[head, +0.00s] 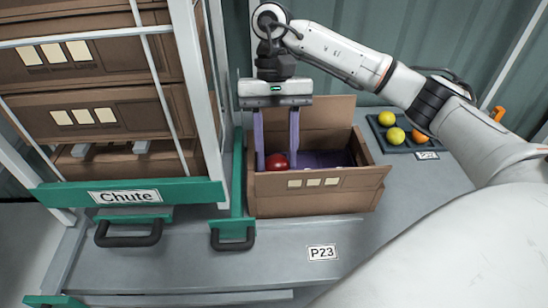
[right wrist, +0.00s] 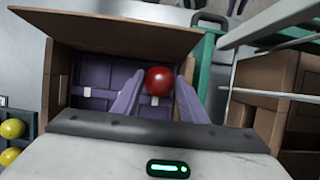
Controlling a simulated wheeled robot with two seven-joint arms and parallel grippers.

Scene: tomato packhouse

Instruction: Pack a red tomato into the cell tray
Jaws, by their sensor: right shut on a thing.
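My right gripper (head: 277,160) reaches down into an open cardboard box from above. It is shut on a red tomato (head: 277,161), which also shows between the two purple fingers in the right wrist view (right wrist: 159,80). The purple cell tray (head: 322,159) lies inside the box, and part of it shows in the right wrist view (right wrist: 95,76). The tomato is over the tray's left part in the head view. The box's front wall hides its underside, so I cannot tell whether it touches the tray. My left gripper is not identifiable in either view.
The cardboard box (head: 318,192) has raised flaps. A green rail (head: 238,175) stands close on its left, beside the chute (head: 125,196) with stacked cartons. A dark tray (head: 425,146) with yellow tomatoes (head: 396,135) lies to the right. The counter around label P23 (head: 322,252) is clear.

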